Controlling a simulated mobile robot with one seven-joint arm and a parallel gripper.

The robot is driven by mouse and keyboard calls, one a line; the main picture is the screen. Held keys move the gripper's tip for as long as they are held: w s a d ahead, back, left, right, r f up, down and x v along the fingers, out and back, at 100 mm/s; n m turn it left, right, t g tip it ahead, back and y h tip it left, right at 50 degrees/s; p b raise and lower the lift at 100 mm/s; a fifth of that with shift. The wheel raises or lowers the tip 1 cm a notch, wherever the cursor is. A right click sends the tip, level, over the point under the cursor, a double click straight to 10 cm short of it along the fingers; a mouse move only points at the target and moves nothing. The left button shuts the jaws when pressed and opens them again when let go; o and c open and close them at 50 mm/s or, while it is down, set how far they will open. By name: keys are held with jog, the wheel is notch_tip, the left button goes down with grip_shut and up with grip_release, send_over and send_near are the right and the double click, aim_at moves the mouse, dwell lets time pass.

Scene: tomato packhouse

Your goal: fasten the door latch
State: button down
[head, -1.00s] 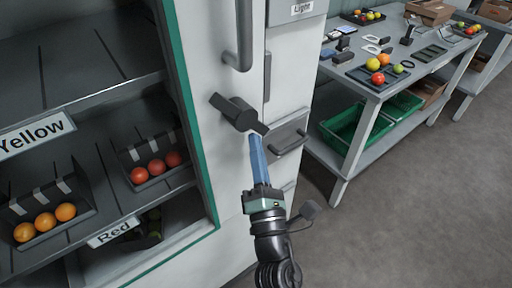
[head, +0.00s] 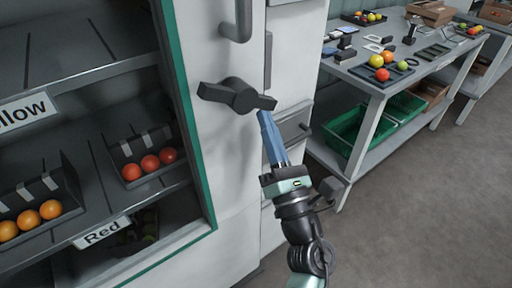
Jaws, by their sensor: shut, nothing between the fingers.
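The door latch (head: 238,96) is a dark grey turning bar on a round hub, on the white door panel (head: 222,150) below a grey pull handle (head: 238,22). Its bar lies near level, with the right end slightly lower. My gripper (head: 263,114) comes from below with its blue fingers shut and empty. The fingertips are at the underside of the latch's right end; they look to be touching it, but a small gap cannot be ruled out. The part of the latch behind its hub is hidden.
Left of the green door edge (head: 186,110), shelves hold trays of red tomatoes (head: 150,163) and orange ones (head: 28,220). A grey recessed handle (head: 292,130) lies just behind my fingers. A worktable (head: 368,82) with green crates (head: 358,130) stands right. The floor at lower right is clear.

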jog(key=n+y+b, duration=0.1)
jog(key=n, duration=0.1)
jog(key=d+n+y+b, duration=0.1)
jog(key=n+b, duration=0.1)
jog(key=w+n+g+y+b, duration=0.1)
jog(key=y, duration=0.1)
jog(key=shift+d+r+n+b, duration=0.2)
jog(key=shift+r+n+b, duration=0.15)
jog(key=shift+n, duration=0.05)
jog(key=shift+w+d+r+n+g+y+b, duration=0.1)
jog(key=shift+r+n+g+y+b, duration=0.15)
jog(key=shift+n+y, duration=0.25)
jog(key=shift+d+r+n+g+y+b, duration=0.15)
jog(key=shift+n+y+b, duration=0.1)
jog(key=shift+n+y, duration=0.25)
jog(key=shift+r, duration=0.35)
jog(key=shift+w+r+b, duration=0.1)
jog(key=shift+r+b, duration=0.05)
jog(key=shift+b, duration=0.15)
jog(key=shift+f+b, duration=0.6)
jog(key=shift+f, duration=0.05)
jog(key=w+f+b+v, duration=0.1)
jog(key=b+v, duration=0.1)
jog(key=v, duration=1)
jog(key=shift+f+b, duration=0.2)
jog(key=shift+b, duration=0.15)
jog(key=shift+s, duration=0.1)
